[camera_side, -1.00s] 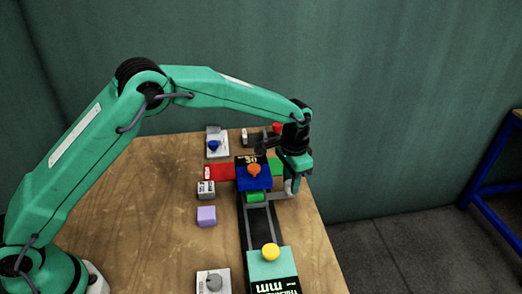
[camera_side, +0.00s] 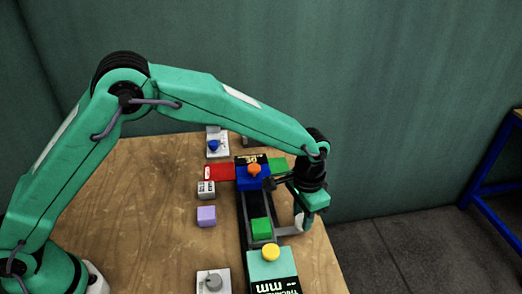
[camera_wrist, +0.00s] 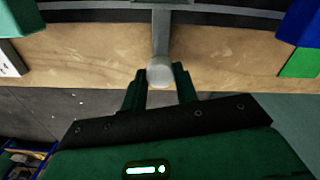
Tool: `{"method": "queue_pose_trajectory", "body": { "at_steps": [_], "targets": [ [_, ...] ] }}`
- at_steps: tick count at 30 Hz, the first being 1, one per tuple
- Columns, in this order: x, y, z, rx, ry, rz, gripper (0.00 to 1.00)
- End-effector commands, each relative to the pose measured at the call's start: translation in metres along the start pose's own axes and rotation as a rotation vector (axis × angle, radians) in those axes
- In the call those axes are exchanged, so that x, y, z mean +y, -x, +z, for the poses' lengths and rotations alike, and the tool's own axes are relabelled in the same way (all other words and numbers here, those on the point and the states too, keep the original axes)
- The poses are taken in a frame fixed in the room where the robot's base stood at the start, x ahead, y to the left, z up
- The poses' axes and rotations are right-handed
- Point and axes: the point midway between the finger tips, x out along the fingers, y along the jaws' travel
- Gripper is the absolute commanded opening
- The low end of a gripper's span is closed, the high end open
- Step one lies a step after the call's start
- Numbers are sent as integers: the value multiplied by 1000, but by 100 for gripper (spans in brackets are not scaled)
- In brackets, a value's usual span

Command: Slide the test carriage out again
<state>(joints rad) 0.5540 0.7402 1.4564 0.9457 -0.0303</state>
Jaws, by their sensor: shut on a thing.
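The test carriage carries a green block (camera_side: 261,228) and sits on the dark rail track between two press housings, close to the teal one. A grey side bar (camera_side: 287,231) runs from it to a pale round knob (camera_wrist: 160,74). My gripper (camera_wrist: 160,82) is shut on this knob, one finger on each side; in the side view my gripper (camera_side: 301,218) hangs over the track's right side. The blue press housing (camera_side: 250,181) with an orange knob stands at the far end. The teal housing (camera_side: 270,265) with a yellow knob stands at the near end.
A red pad (camera_side: 219,172) lies left of the blue housing and a green pad (camera_side: 278,164) right of it. A grey-knobbed plate (camera_side: 213,283) is near the front. The table's left half is clear.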

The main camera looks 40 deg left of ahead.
Motion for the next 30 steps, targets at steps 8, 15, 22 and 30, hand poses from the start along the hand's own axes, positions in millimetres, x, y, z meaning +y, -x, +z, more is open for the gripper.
{"method": "queue_pose_trajectory", "body": {
  "at_steps": [8,15,22,30],
  "targets": [
    [0,1,-1,4,0,0,52],
    [-1,1,-1,2,0,0,52],
    [-1,12,-1,4,0,0,52],
    [0,46,-1,6,0,0,52]
  ]
}}
